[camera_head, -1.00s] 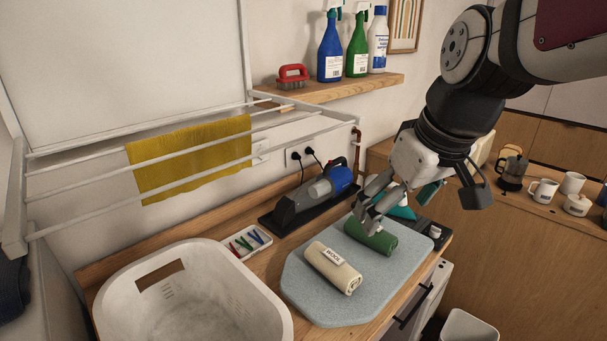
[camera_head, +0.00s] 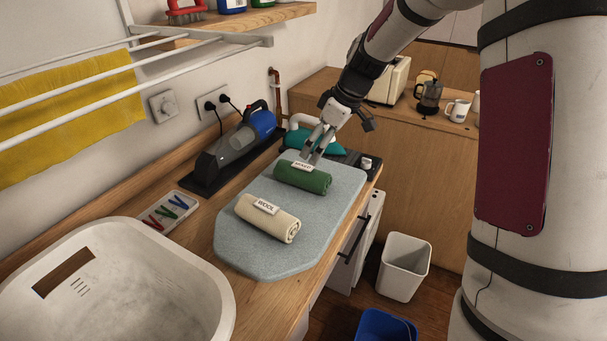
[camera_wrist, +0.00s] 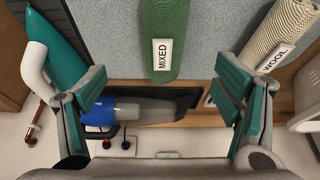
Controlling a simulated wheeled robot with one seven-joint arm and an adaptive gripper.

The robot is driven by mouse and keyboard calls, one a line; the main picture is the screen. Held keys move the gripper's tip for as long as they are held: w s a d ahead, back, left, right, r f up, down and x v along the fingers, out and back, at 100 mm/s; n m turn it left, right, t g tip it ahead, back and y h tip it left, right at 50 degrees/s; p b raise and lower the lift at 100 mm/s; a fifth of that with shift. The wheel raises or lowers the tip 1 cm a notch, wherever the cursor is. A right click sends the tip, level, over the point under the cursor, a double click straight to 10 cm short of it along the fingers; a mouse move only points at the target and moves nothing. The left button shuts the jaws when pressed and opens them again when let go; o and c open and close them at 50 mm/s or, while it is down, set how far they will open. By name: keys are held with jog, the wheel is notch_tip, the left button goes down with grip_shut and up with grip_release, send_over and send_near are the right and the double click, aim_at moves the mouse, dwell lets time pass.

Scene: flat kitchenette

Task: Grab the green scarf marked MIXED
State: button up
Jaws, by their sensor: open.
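The rolled green scarf (camera_head: 304,180) lies on the grey-blue mat (camera_head: 240,248). A white MIXED label is on its upper side. In the wrist view the green scarf (camera_wrist: 172,30) and its label sit at the top centre, ahead of the fingers and between their lines. My gripper (camera_head: 314,157) is at the far edge of the scarf in the head view, open and empty. In the wrist view my gripper (camera_wrist: 160,95) has its two green-padded fingers wide apart. I cannot tell from the head view whether a finger touches the scarf.
A cream roll marked WOOL (camera_head: 268,217) lies on the mat near the green one. A handheld vacuum (camera_head: 235,145) stands behind on a dark base. A teal iron-like object (camera_head: 318,142) is beyond the gripper. A white basket (camera_head: 190,310) is at the left front.

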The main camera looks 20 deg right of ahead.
aim_at(306, 167)
jog(key=x, duration=0.6)
jog(key=shift+f, duration=0.15)
jog(key=shift+p+x, duration=0.65)
jog(key=shift+x, duration=2)
jog(key=shift+a, duration=0.15)
jog(key=c, duration=1.3)
